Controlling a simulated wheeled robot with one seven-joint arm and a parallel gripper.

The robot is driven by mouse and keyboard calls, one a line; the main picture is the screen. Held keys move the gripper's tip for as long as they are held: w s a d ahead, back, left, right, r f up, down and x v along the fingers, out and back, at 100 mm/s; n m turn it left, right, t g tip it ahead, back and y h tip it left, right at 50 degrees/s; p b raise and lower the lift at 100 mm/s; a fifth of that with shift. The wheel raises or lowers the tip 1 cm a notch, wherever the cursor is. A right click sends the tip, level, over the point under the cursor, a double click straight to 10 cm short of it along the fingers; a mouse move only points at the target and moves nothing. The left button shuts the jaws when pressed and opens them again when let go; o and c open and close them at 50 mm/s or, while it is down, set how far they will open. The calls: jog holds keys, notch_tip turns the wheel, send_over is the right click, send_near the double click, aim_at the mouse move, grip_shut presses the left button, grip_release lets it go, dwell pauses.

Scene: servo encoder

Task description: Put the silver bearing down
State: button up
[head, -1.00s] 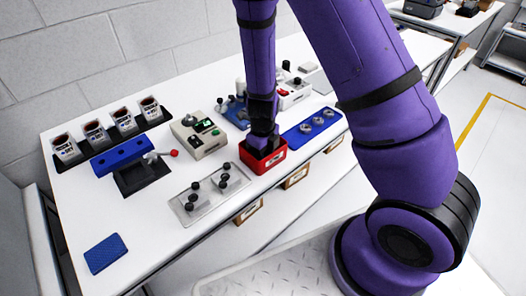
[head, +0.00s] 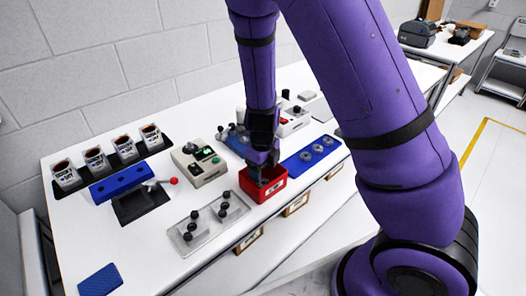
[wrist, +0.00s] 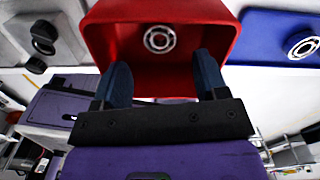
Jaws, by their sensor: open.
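The silver bearing (wrist: 159,39) is a small ring lying on the floor of the red bin (wrist: 225,15) in the wrist view. My gripper (wrist: 163,75) is open, its two blue-grey fingers apart, with the bearing beyond and between the fingertips and not touching them. In the head view my gripper (head: 264,170) points down at the red bin (head: 264,193); the bearing cannot be made out there.
A blue tray (head: 299,165) with several ring parts stands right of the bin. A clear plate with black knobs (head: 186,240) lies left of it. A beige control box (head: 200,166) stands behind. The table's front left is mostly clear.

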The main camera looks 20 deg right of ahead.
jog(key=s+d+r+n+t+y, duration=0.1)
jog(key=s+r+n, duration=0.3)
jog(key=r+n, duration=0.65)
jog(key=s+d+r+n+t+y, duration=0.15)
jog(key=s+r+n, duration=0.35)
jog(key=r, duration=1)
jog(key=s+d+r+n+t+h, duration=0.2)
jog(key=s+d+r+n, duration=0.2)
jog(key=s+r+n, duration=0.5)
jog(key=s+n, duration=0.3)
jog(key=n, duration=0.2)
jog(key=shift+d+r+n+t, duration=0.2)
jog(key=shift+r+n+t, duration=0.15)
jog(key=shift+r, duration=0.05)
